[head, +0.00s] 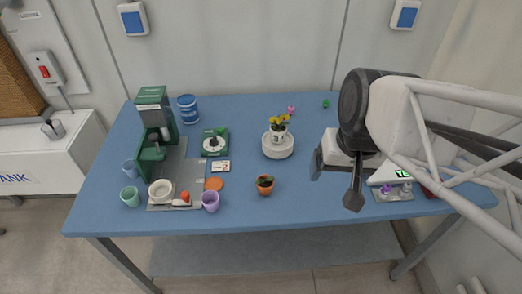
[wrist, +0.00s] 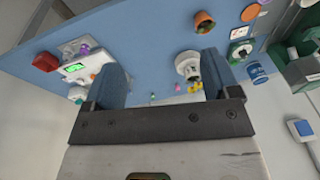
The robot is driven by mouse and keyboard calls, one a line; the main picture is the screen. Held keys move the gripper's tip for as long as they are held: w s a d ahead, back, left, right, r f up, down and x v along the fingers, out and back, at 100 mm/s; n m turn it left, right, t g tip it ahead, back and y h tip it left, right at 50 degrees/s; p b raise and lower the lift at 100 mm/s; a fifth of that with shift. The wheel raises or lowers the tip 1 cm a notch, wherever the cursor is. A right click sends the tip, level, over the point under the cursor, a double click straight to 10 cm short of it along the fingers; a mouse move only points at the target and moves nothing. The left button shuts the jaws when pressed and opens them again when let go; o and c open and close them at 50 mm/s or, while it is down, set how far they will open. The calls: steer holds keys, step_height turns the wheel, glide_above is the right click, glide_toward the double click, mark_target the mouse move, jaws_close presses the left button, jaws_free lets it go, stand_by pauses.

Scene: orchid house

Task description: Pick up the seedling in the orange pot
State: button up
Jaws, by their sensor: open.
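In the wrist view the orange pot (wrist: 204,22) shows near the top edge, beyond the fingers and right of centre. My gripper (head: 335,178) is above the table to the right of the pot, apart from it. In the wrist view my gripper (wrist: 162,75) has its two fingers wide apart with nothing between them.
A green machine (head: 153,120) stands further left. Table between pot and gripper is clear.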

steer(key=w+a+f+m+g+y, duration=0.1)
steer(key=w+a+f+m+y, duration=0.2)
steer(key=a+f+m+y, duration=0.3)
steer(key=m+t+y, duration=0.4)
steer(key=m+t, duration=0.3)
steer(key=m, duration=1)
glide_toward(259, 181)
steer(key=shift+w+a+f, duration=0.1)
steer(key=shift+w+f, duration=0.1)
steer(key=shift+w, duration=0.05)
steer(key=shift+a, duration=0.1)
steer(key=shift+x, duration=1.25)
steer(key=shift+a, duration=0.1)
steer(key=shift+x, duration=2.5)
